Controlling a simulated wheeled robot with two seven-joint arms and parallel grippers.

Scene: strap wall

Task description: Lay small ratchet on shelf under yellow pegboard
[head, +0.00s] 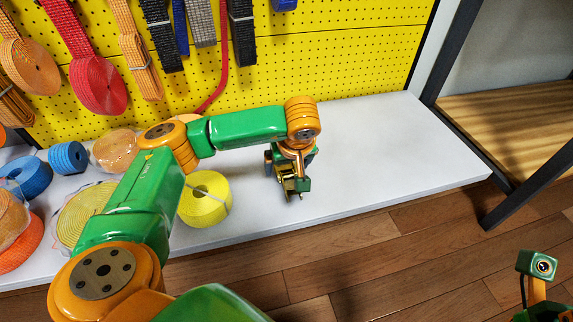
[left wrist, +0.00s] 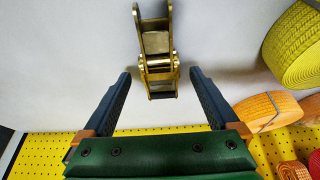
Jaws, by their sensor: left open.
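The small ratchet (left wrist: 158,50) is brassy metal and appears to lie on the white shelf (head: 390,150) under the yellow pegboard (head: 340,60). In the head view the ratchet (head: 290,186) shows partly below my left gripper (head: 291,178), which hides the rest. In the left wrist view my left gripper (left wrist: 161,78) is open. Its dark fingers stand on either side of the ratchet's near end, with a visible gap to each finger. Of my right arm, only a small part shows at the lower right of the head view; its fingers are not visible.
A yellow strap roll (head: 205,199) stands left of the gripper, with several orange, blue and yellow rolls farther left. Straps hang on the pegboard. The shelf's right part is clear. A dark-framed wooden rack (head: 510,122) stands to the right.

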